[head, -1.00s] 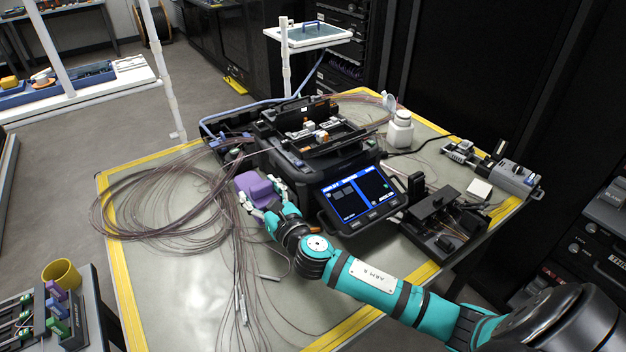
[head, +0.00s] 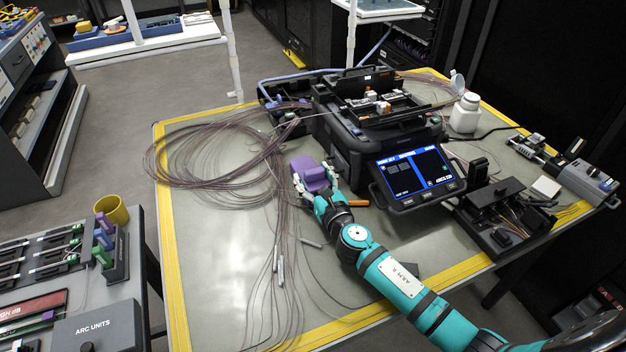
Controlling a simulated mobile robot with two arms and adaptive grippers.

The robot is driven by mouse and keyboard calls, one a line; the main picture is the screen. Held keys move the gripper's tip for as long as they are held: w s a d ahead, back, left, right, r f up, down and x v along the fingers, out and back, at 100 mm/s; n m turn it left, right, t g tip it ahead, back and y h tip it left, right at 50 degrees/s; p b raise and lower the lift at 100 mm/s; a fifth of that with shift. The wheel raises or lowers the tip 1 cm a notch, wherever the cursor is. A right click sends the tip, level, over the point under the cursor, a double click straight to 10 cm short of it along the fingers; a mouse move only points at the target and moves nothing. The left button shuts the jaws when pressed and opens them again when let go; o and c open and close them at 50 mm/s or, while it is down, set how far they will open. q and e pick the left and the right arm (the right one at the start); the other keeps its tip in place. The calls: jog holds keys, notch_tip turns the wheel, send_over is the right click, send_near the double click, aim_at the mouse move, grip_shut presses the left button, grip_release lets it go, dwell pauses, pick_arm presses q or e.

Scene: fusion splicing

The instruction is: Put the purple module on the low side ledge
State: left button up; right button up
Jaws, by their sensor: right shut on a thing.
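The purple module (head: 314,174) is a blocky purple piece over the grey mat of the work table, left of the fusion splicer. My right gripper (head: 316,188) is shut on it, with a white finger on either side. I cannot tell whether the module touches the mat or the fiber loops. A grey shelf unit at the left has a low side ledge (head: 62,150) near the floor; its top looks bare. My left gripper is not in view.
The fusion splicer (head: 415,172) stands right of the module. Loose fiber loops (head: 215,165) cover the table's left part. A side bench at lower left holds a yellow cup (head: 111,208) and a rack of colored pieces (head: 115,245). Open floor lies between shelf and table.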

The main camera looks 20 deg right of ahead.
jog(key=o, duration=1.4)
jog(key=shift+f, duration=0.1)
jog(key=shift+c, duration=0.2)
